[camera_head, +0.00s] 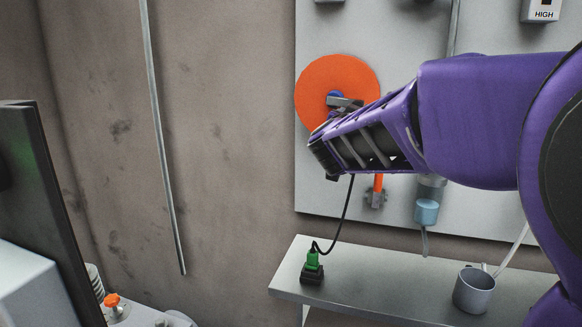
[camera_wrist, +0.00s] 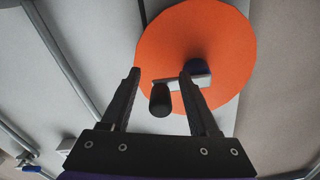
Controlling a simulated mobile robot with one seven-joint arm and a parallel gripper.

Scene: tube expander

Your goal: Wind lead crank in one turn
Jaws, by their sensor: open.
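The lead crank shows in the wrist view as a large orange disc (camera_wrist: 225,45) with a dark blue hub (camera_wrist: 198,68), a light grey arm (camera_wrist: 190,82) and a black handle (camera_wrist: 160,100). In the head view the orange disc (camera_head: 330,72) is mounted on the grey wall panel, its lower right hidden by my arm. My gripper (camera_wrist: 160,74) faces the disc with its fingers apart. The black handle lies between the two fingers, with a gap visible on each side. In the head view my gripper (camera_head: 345,103) is in front of the disc, and the handle cannot be made out clearly.
A shelf (camera_head: 385,295) below holds a green plug (camera_head: 312,262) with a black cord rising behind my gripper, and a grey cup (camera_head: 473,290). An orange lever (camera_head: 378,183) and a blue cylinder (camera_head: 427,211) are on the panel under my arm.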

